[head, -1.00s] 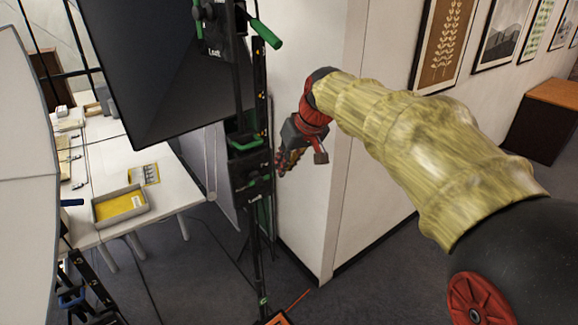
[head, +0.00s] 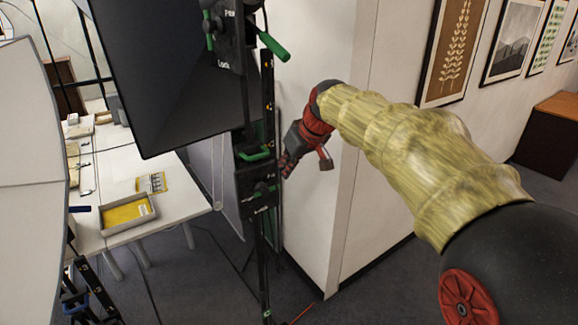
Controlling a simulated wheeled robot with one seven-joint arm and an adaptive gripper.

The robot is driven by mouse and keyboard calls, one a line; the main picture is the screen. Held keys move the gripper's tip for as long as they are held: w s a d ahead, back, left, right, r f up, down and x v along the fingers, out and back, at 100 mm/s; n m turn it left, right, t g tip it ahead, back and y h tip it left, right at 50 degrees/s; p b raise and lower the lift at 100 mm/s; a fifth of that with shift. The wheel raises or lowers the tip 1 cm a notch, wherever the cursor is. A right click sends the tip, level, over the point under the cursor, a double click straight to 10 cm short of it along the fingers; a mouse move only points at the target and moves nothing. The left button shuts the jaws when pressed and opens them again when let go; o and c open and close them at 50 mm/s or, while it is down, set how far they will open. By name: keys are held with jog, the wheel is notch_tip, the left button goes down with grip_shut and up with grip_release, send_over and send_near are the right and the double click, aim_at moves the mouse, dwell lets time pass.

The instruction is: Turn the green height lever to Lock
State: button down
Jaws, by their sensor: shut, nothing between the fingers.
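The dark upright light stand carries two clamp blocks. The upper block (head: 232,40) bears the word Lock and has a green lever (head: 272,46) slanting down to the right. The lower block (head: 257,185) has a green handle (head: 255,155) at its top; its lettering is too small to read. I cannot tell which green part is the height lever.
A black softbox (head: 165,70) hangs left of the stand. A white wall corner (head: 335,200) stands close behind my gripper. A white table (head: 170,200) with a grey tray (head: 105,217) is at the left. A pale panel (head: 30,170) fills the left edge.

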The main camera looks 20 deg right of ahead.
aim_at(275, 188)
jog(key=x, duration=1)
jog(key=shift+w+d+f+m+g+y+b, duration=0.1)
jog(key=shift+d+f+m+g+y+b, duration=0.25)
jog(key=shift+y+b, duration=0.45)
dwell(0.4)
notch_tip(275, 188, down, 5)
jog(key=m+y+b, duration=0.1)
jog(key=y, duration=0.3)
jog(key=m+g+y+b, duration=0.1)
jog(key=m+y+b, duration=0.1)
jog(key=y, duration=0.1)
jog(key=m+y+b, duration=0.1)
jog(key=y, duration=0.3)
jog(key=shift+a+f+m+y+b, duration=0.1)
jog(key=shift+f+m+y+b, duration=0.05)
jog(key=shift+m+y+b, duration=0.2)
